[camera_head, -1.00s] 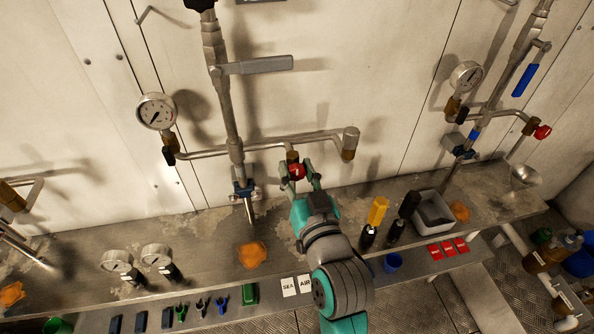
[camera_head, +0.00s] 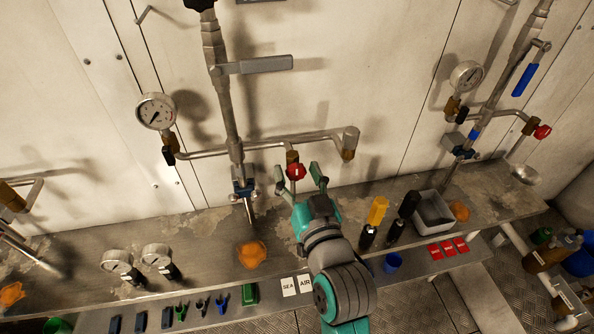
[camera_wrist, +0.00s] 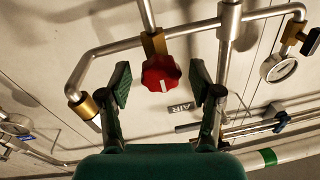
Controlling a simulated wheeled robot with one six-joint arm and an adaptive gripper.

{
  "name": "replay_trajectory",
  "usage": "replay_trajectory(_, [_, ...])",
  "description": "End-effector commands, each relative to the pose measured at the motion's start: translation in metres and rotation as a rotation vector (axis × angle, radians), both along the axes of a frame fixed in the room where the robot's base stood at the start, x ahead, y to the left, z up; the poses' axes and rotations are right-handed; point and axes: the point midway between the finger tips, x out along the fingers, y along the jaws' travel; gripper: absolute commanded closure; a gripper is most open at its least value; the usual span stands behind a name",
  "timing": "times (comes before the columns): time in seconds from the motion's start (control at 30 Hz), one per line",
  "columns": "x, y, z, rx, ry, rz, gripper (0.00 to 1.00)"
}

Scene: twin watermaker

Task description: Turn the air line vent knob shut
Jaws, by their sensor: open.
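The red lobed air line vent knob (camera_head: 296,172) sits on a brass valve body under the horizontal pipe on the left pipe assembly. It also shows in the wrist view (camera_wrist: 161,73), with a white mark running nearly up and down in that picture. My gripper (camera_head: 300,181) is open and empty, just in front of and below the knob. In the wrist view my two green-padded fingers (camera_wrist: 160,85) stand to either side of the knob, with gaps on both sides. A small AIR label (camera_wrist: 181,107) shows upside down beside the knob.
A pressure gauge (camera_head: 156,111) is left of the knob, and a grey lever handle (camera_head: 265,65) is above. A second red knob (camera_head: 542,132) is on the right pipe assembly. Below, the bench (camera_head: 205,225) holds orange and yellow items and a grey bin (camera_head: 432,212).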

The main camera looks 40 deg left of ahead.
Motion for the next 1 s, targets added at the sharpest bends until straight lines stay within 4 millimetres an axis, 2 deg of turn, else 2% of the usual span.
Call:
replay_trajectory(0.5, [-0.052,-0.074,-0.005,0.000,0.002,-0.002,0.36])
replay_trajectory(0.7, [-0.063,-0.088,-0.006,0.000,0.002,-0.001,0.36])
replay_trajectory(1.0, [-0.066,-0.092,-0.006,-0.001,0.001,0.000,0.36])
